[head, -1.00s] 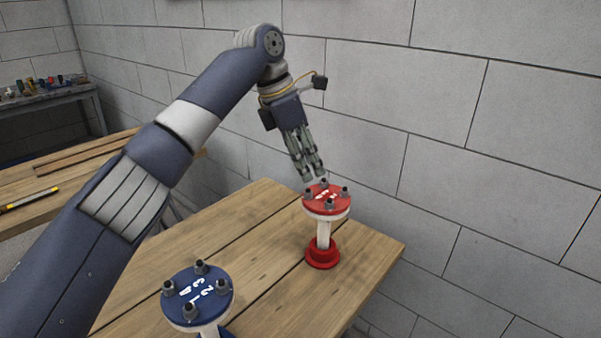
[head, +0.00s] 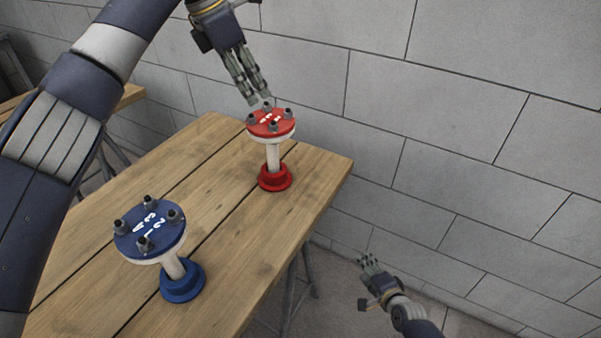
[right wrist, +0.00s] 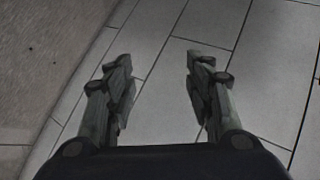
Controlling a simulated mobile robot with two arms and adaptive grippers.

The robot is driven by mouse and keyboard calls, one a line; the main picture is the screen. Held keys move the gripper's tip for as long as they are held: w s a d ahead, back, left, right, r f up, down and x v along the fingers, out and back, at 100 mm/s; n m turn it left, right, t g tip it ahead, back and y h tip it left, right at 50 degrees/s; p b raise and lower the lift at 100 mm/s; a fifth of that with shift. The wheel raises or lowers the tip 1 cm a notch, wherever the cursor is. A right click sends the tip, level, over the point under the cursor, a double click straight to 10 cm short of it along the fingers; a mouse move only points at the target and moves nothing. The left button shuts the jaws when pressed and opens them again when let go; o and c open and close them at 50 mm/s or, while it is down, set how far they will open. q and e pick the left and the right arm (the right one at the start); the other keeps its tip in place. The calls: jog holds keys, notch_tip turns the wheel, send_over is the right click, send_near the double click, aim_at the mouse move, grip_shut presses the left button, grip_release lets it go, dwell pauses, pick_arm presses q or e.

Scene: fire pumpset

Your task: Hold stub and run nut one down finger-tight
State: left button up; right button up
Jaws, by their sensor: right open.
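The red-topped stub (head: 273,156) stands upright near the table's far right corner, a white post on a red base. Its red flange disc (head: 270,122) has white markings and several dark nuts on studs around the rim. My left gripper (head: 260,98) points down just above and behind the far nut (head: 266,107). Its two fingers show a narrow gap with nothing seen between them; whether they touch the stud is unclear. My right gripper (head: 371,263) is open and empty, low to the right of the table. In the right wrist view its fingers (right wrist: 158,65) are wide apart.
A blue-topped stub (head: 150,232) with several nuts stands nearer on the wooden table (head: 215,195). Bare planks lie between the two stubs. A grey block wall (head: 440,90) rises behind and right. Another bench (head: 125,97) shows at left.

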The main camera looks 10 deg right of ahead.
aim_at(276, 155)
jog(key=w+a+r+m+t+y, duration=0.1)
jog(key=w+r+m+t, duration=0.35)
jog(key=r, duration=0.95)
jog(key=w+r+m+t+y, duration=0.1)
jog(key=w+r+m+t, duration=0.1)
jog(key=w+r+m, duration=0.9)
jog(key=s+a+r+g+y, duration=0.1)
jog(key=s+a+r+y, duration=0.1)
jog(key=a, duration=0.4)
jog(key=s+a+r+g+y, duration=0.1)
jog(key=s+a+r+y, duration=0.1)
jog(key=a, duration=0.4)
jog(key=s+a+r+n+g+y, duration=0.1)
jog(key=s+a+r+y, duration=0.2)
jog(key=a+r, duration=0.2)
jog(key=shift+s+a+r+g, duration=0.15)
jog(key=shift+a+r+g, duration=0.1)
jog(key=shift+a, duration=0.5)
jog(key=x, duration=0.9)
jog(key=shift+w+a, duration=0.25)
jog(key=shift+a, duration=0.05)
jog(key=shift+w+a, duration=0.2)
jog(key=shift+w, duration=0.2)
grip_shut()
